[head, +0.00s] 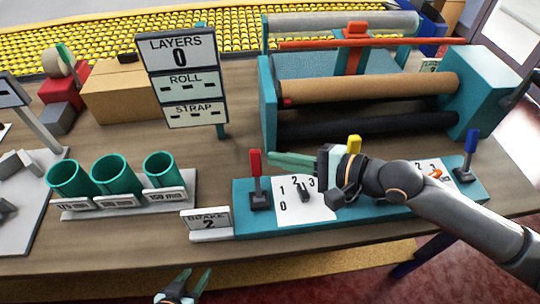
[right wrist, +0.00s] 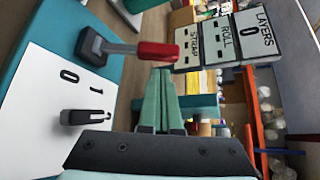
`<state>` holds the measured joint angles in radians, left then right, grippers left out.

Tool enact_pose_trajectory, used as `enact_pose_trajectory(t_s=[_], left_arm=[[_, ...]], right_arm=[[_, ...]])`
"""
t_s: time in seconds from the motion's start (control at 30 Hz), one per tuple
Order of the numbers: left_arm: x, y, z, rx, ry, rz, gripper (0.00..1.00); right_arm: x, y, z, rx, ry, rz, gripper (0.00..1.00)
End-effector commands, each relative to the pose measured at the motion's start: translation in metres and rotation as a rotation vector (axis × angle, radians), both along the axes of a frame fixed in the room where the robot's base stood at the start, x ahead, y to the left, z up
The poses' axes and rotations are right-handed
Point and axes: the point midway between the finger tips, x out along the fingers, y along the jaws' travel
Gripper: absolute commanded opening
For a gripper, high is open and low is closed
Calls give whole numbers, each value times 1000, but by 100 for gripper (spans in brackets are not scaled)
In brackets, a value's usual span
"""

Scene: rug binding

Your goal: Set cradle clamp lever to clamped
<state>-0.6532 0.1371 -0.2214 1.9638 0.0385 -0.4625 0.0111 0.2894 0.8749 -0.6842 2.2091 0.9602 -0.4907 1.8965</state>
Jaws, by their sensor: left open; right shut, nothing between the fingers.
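A red-handled lever (head: 256,165) stands upright on the left end of the teal control base (head: 245,218); its red handle (right wrist: 158,51) also shows in the right wrist view. A yellow lever (head: 354,145) and a blue lever (head: 471,141) stand further right. No label shows which is the cradle clamp lever. My right gripper (head: 270,158) is shut and empty, its tips just right of the red handle; I cannot tell whether they touch. Its shut fingers (right wrist: 165,75) show in the right wrist view. My left gripper (head: 187,282) is open and empty at the front edge.
A white dial plate (head: 290,212) with a dark knob (head: 303,191) lies below my right gripper. Teal cups (head: 110,175) stand left. The roller machine (head: 370,88) is behind; a LAYERS sign (head: 178,52) reads 0.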

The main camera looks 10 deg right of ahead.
Motion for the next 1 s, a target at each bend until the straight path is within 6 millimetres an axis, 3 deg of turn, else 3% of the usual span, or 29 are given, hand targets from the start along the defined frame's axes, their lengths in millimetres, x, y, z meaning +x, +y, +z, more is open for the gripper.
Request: enact_pose_trajectory(t_s=[0.3,1.0], left_arm=[[0,0,-2,1,5,0,50],[2,0,4,0,-5,0,50]], right_arm=[[15,21,-8,-1,-1,-1,0],[10,22,-5,1,-59,1,0]])
